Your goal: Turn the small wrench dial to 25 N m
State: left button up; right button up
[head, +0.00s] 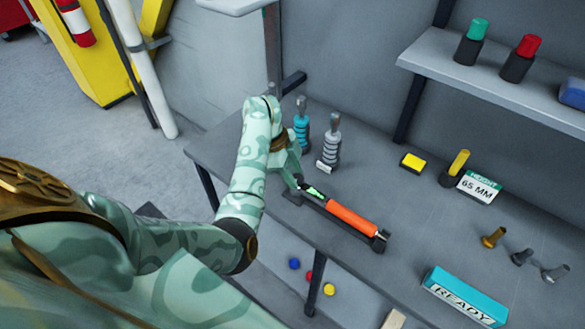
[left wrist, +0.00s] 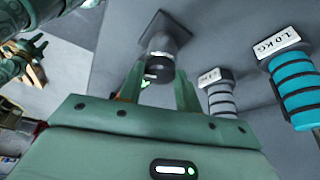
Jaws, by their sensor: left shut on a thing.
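The small wrench (head: 352,216) lies along the bench with an orange grip, a black section with a lit green display, and dark supports under both ends. My left gripper (head: 298,183) reaches down to its far left end, beside the green display. In the left wrist view, my left gripper (left wrist: 160,84) has its two green fingers on either side of a rounded grey end piece (left wrist: 158,66) of the wrench, and is shut on it. The dial scale and its reading cannot be made out.
A teal-ringed cylinder (head: 301,127) and a grey-ringed cylinder (head: 331,146) stand close behind my left gripper.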

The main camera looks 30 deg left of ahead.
pick_arm(q)
jog(key=shift+w+r+m+p, duration=0.1)
jog(key=shift+r+m+p, duration=0.1)
jog(key=shift+m+p, duration=0.35)
jog(key=shift+w+f+m+g+p, duration=0.15)
jog(key=shift+m+g+p, duration=0.25)
jog(key=shift+m+g, duration=0.8)
jog(key=shift+m+t, duration=0.4)
jog(key=shift+m, duration=0.05)
jog(key=o, duration=1)
jog(key=p+v, duration=0.7)
jog(key=v, duration=0.9)
jog(key=shift+a, duration=0.3)
